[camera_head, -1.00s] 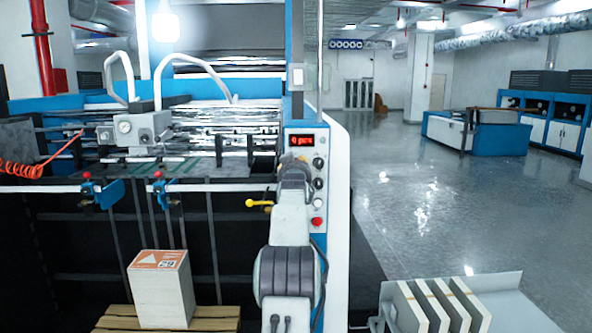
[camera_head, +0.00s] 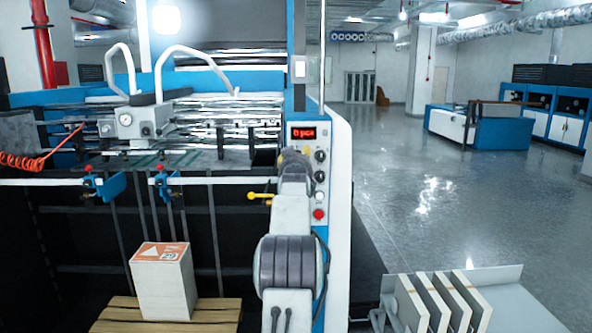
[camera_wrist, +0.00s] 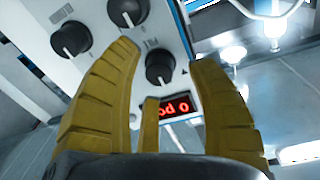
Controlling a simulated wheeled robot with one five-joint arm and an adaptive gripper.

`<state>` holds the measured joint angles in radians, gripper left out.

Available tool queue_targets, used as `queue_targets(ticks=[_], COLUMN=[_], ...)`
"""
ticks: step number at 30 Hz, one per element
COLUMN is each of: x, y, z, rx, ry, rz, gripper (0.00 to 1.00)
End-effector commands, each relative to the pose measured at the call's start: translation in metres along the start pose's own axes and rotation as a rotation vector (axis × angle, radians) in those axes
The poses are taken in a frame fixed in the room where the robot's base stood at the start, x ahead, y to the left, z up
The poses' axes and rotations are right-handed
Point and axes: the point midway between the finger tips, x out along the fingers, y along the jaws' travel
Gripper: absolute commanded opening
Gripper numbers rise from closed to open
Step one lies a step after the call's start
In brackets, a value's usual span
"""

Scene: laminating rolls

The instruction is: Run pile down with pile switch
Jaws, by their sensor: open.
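The control panel (camera_head: 308,190) stands on the machine's front post, with a red digit display (camera_head: 303,133), several black knobs and a red button (camera_head: 318,214). My gripper (camera_wrist: 165,55) is open in the wrist view. Two more black knobs (camera_wrist: 71,39) (camera_wrist: 128,10) lie to the left. The labels are too small to read, so I cannot tell which knob is the pile switch. The pile (camera_head: 163,287) is a pale stack with an orange-and-white top.
The pile stands on a wooden pallet (camera_head: 125,315) below the feeder. A yellow lever (camera_head: 261,195) sticks out left of my arm. A tray (camera_head: 505,285) with several pale slabs stands at the lower right.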

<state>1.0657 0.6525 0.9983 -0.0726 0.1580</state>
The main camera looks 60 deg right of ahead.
Motion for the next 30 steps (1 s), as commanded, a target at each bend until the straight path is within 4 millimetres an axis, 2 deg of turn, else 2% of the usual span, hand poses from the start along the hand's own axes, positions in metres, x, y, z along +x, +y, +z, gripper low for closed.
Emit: queue_targets(ticks=[21,30], x=[-0.081,-0.104], y=[0.000,0.000], z=[0.001,0.001], rx=[0.000,0.000], ry=[-0.001,0.000], rz=[0.000,-0.001], gripper=[0.52,0.52])
